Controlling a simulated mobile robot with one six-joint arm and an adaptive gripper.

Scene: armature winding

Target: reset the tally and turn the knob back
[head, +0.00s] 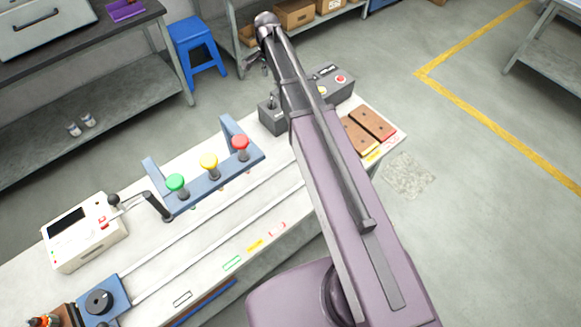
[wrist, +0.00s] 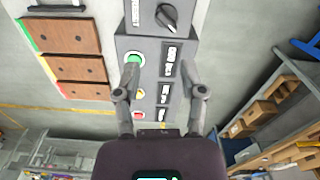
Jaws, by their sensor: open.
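A white box with a dark display (head: 67,228), probably the tally, stands at the left of the bench in the head view. It has a small red button (head: 103,223) and a black ball-topped lever. The grey control box (head: 273,119) stands at the bench's far end, partly behind my arm. In the wrist view it carries a black rotary knob (wrist: 167,17) and green (wrist: 134,60), yellow (wrist: 139,94) and red (wrist: 139,115) buttons. My gripper (wrist: 158,70) is open and empty, its fingers over the box's button and label area. I cannot tell its height above the box.
Brown boards (head: 371,124) lie beside the control box. A blue block with a black dial (head: 99,301) sits at the bench's near left. A blue stool (head: 194,40) and shelves stand behind.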

